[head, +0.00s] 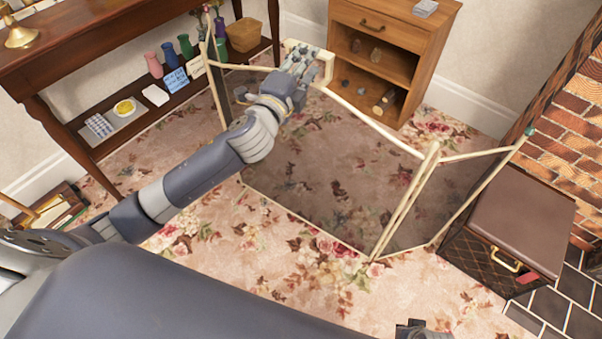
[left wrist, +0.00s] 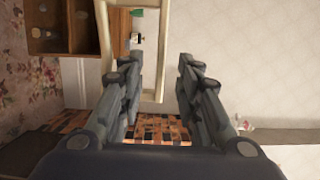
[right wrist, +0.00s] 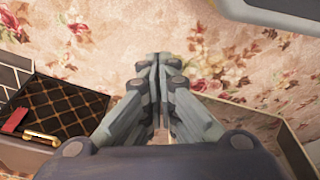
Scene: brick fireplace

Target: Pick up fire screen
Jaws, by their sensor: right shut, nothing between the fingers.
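The fire screen (head: 330,170) stands unfolded on the carpet in the head view, with cream rails and dark see-through mesh panels. A cream handle loop rises from its middle top rail; the loop also shows in the left wrist view (left wrist: 163,50). My left gripper (head: 300,65) is at this handle. Its fingers (left wrist: 160,90) are apart, with part of the loop in the gap between them; contact cannot be told. My right gripper (right wrist: 158,75) is shut and empty over the carpet, low at the bottom edge of the head view (head: 412,328).
A dark box with a brown lid (head: 525,225) stands beside the screen's right panel. A wooden cabinet (head: 395,35) is behind the screen. A dark wood table (head: 110,40) with vases on its lower shelf is at left. Brick (head: 570,130) is at right. Carpet in front is open.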

